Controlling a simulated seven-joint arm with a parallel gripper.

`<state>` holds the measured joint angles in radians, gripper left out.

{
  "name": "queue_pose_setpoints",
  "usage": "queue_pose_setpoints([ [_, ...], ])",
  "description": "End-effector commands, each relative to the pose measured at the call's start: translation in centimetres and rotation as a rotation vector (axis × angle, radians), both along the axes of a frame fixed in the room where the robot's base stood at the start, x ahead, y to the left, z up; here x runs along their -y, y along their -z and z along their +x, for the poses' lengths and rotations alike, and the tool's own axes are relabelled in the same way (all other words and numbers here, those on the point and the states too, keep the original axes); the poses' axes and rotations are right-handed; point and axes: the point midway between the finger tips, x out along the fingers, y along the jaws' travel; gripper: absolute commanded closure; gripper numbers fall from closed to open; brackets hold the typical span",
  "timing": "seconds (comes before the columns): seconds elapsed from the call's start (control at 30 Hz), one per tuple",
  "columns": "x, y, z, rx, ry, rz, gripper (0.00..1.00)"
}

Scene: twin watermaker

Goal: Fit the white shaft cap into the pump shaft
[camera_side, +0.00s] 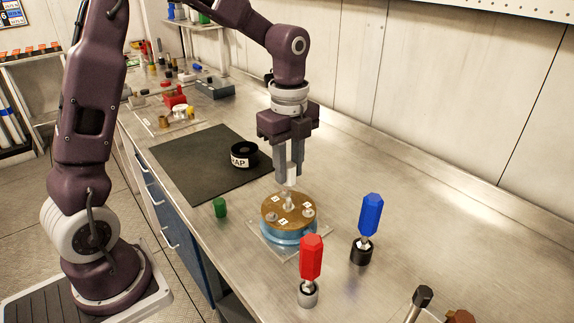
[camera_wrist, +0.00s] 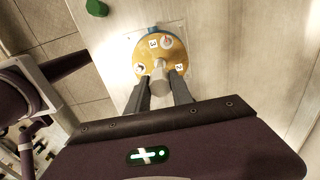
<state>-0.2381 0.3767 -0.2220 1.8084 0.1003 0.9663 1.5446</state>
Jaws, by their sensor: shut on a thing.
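The white shaft cap (camera_side: 291,174) is held between the fingers of my gripper (camera_side: 288,179), which is shut on it. In the wrist view the cap (camera_wrist: 161,86) shows as a pale cylinder between the two grey fingers (camera_wrist: 162,78). The pump (camera_side: 288,232) has a blue body and a round brass top with numbered labels and small posts. Its shaft (camera_side: 289,201) stands up at the middle of the top, just below the cap. In the wrist view the brass top (camera_wrist: 152,62) shows beyond the fingertips, and the cap hides its centre. I cannot tell whether cap and shaft touch.
A red-handled tool (camera_side: 311,258) and a blue-handled tool (camera_side: 370,215) stand upright near the pump. A green cylinder (camera_side: 220,207) stands to its left. A black ring marked CAP (camera_side: 244,154) lies on the dark mat (camera_side: 190,157). The bench right of the gripper is clear.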

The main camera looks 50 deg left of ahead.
Motion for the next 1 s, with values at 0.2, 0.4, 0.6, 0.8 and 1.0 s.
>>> queue_pose_setpoints([
  [0.2,0.0,0.3,0.0,-0.002,0.000,0.000,1.00],
  [0.4,0.0,2.1,-0.1,-0.003,-0.001,0.000,1.00],
  [0.6,0.0,3.2,0.0,-0.002,0.000,-0.001,1.00],
  [0.8,0.0,3.3,0.0,-0.001,0.000,0.000,1.00],
  [1.0,0.0,3.2,0.0,0.000,0.000,0.000,1.00],
])
